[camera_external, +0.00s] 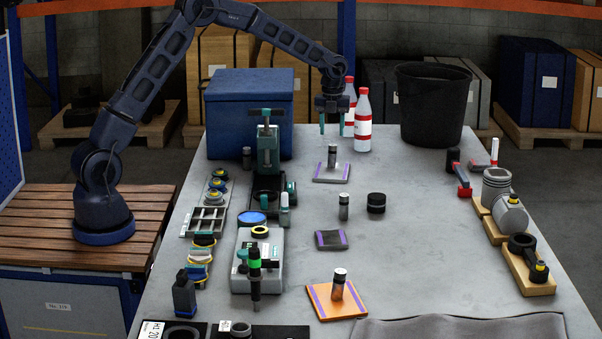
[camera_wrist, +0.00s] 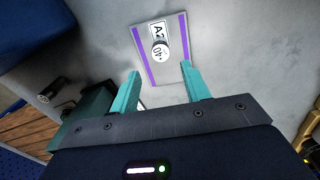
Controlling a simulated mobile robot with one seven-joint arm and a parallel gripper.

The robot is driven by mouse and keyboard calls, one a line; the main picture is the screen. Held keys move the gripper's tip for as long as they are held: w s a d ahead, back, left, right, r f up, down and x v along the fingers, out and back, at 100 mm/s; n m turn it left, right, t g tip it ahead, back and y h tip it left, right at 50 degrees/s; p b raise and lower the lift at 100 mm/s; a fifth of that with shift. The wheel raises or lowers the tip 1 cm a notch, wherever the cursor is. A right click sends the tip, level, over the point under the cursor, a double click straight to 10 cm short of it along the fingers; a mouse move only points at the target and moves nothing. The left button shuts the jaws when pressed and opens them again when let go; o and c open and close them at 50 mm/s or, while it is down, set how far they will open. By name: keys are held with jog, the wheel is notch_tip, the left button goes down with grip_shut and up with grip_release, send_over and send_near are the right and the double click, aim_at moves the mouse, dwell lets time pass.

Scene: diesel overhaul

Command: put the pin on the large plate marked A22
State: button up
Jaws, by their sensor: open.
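A light grey plate (camera_external: 320,179) with purple stripes along two edges lies on the table below my gripper. In the wrist view this plate (camera_wrist: 174,68) has a white label reading "A2", its remainder covered. A dark pin with a pale top (camera_external: 332,158) stands upright on the plate, and its marked top (camera_wrist: 160,50) shows in the wrist view over part of the label. My gripper (camera_external: 332,124) is open and empty above the pin, apart from it. Its teal fingertips (camera_wrist: 160,72) point toward the plate's near edge.
Similar pins stand on bare table (camera_external: 344,208), on an orange plate (camera_external: 318,292) and near the blue box (camera_external: 250,100). A small dark plate (camera_external: 330,240) lies mid-table. Red-and-white bottles (camera_external: 363,125) and a black bucket (camera_external: 433,105) stand right of my gripper; a green press (camera_external: 268,150) stands left.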

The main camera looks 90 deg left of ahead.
aim_at(332, 146)
jog(key=shift+r, duration=1.35)
jog(key=shift+d+r, duration=0.15)
jog(key=s+d+r+n+t, duration=0.1)
jog(key=s+d+r+n, duration=0.2)
jog(key=s+d+r, duration=0.4)
jog(key=s+d+r+n+y, duration=0.1)
jog(key=s+d+r+n, duration=0.2)
jog(key=s+d+r, duration=0.5)
jog(key=s+d+r+n+t, duration=0.1)
jog(key=s+d+r+n, duration=0.25)
jog(key=d, duration=0.65)
jog(key=s+d+n+t, duration=0.1)
jog(key=s+d+n, duration=0.2)
jog(key=s, duration=0.6)
jog(key=s+d+f+n, duration=0.1)
jog(key=s+d+n, duration=0.3)
jog(key=s+d, duration=0.2)
jog(key=s+d+f+n+t+h, duration=0.1)
jog(key=s+d+n, duration=0.2)
jog(key=s, duration=0.8)
jog(key=shift+s+d+f+t, duration=0.2)
jog(key=shift+s+d+t, duration=0.1)
jog(key=shift+d, duration=0.55)
